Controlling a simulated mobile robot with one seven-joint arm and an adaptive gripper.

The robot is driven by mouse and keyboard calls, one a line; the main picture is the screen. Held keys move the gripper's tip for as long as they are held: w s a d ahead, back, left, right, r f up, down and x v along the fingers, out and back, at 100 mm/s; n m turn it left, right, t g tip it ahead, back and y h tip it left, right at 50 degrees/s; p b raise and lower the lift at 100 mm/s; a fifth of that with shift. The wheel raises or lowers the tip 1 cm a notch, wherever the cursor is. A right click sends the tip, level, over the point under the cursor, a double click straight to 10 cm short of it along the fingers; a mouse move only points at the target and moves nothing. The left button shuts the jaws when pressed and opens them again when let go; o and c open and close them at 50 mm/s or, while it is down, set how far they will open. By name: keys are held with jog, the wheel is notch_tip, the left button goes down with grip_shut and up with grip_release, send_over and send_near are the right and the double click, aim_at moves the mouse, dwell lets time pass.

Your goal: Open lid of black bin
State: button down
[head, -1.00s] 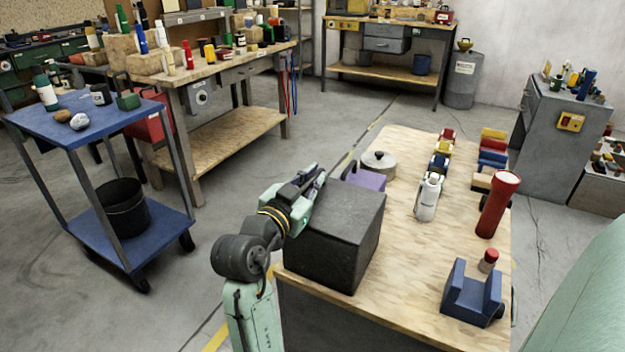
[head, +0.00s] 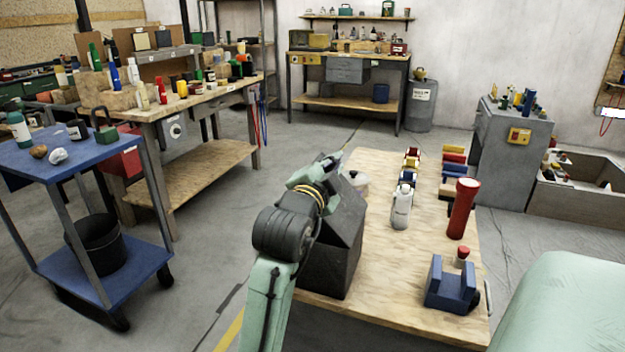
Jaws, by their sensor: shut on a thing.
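The black bin (head: 332,268) stands on the near left part of the wooden-topped table. Its lid (head: 348,207) is tilted up, with its raised edge near my gripper. My gripper (head: 326,170) is at that upper edge and is shut on the lid. My arm covers the bin's left side, and the fingertips are small and partly hidden. The inside of the bin cannot be seen.
On the table (head: 400,275) stand a white bottle (head: 402,207), a red flashlight (head: 462,208), a blue holder (head: 450,287) and several toy-like blocks. A pot (head: 356,180) is partly hidden behind the lid. A blue cart (head: 110,275) stands at left.

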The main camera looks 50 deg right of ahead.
jog(key=s+d+m+b, duration=0.3)
jog(key=s+d+m, duration=0.2)
jog(key=s+m, duration=0.6)
jog(key=shift+s+d, duration=0.15)
jog(key=shift+s, duration=0.75)
jog(key=shift+f, duration=0.1)
jog(key=c, duration=1.7)
grip_release()
jog(key=shift+s, duration=0.1)
jog(key=shift+o, duration=0.2)
jog(key=v, duration=0.7)
jog(key=shift+a, duration=0.25)
